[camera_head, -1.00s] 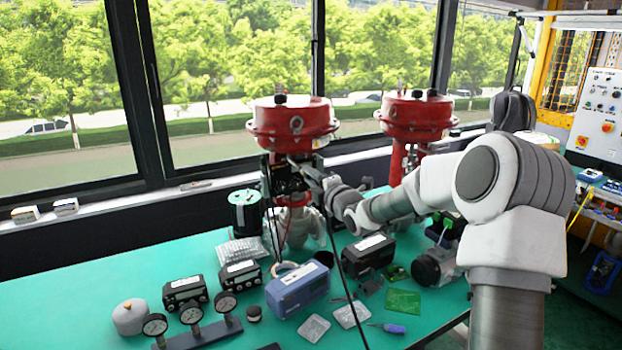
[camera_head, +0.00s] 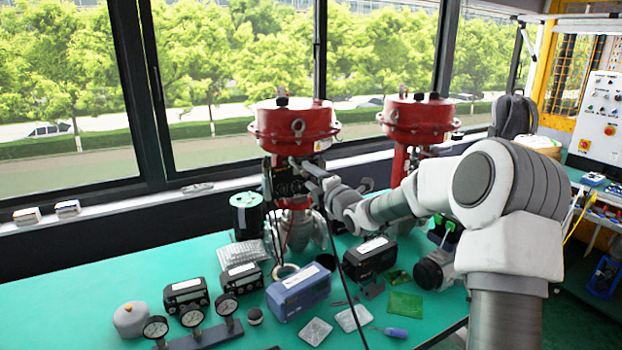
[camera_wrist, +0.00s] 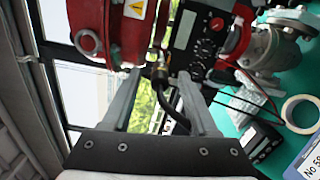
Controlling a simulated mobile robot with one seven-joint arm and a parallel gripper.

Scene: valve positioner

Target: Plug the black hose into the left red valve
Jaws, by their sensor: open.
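The left red valve (camera_head: 294,124) stands at the back of the table with a black positioner (camera_head: 285,182) under its red top. In the wrist view the red valve body (camera_wrist: 98,28) is at the upper left and the positioner (camera_wrist: 200,38) is right of centre. My gripper (camera_wrist: 158,76) is open at the positioner. The black hose (camera_wrist: 166,101) runs between the fingers and curves behind the right one. Its upper end meets a brass fitting (camera_wrist: 159,70) between the fingertips. I cannot tell how far it is seated. In the head view my arm partly hides this spot.
A second red valve (camera_head: 417,118) stands to the right. A blue box (camera_head: 299,292), black boxes (camera_head: 370,258), gauges (camera_head: 192,316) and a dark spool (camera_head: 247,214) stand on the green table. The table's left part (camera_head: 60,300) is clear. Windows are behind.

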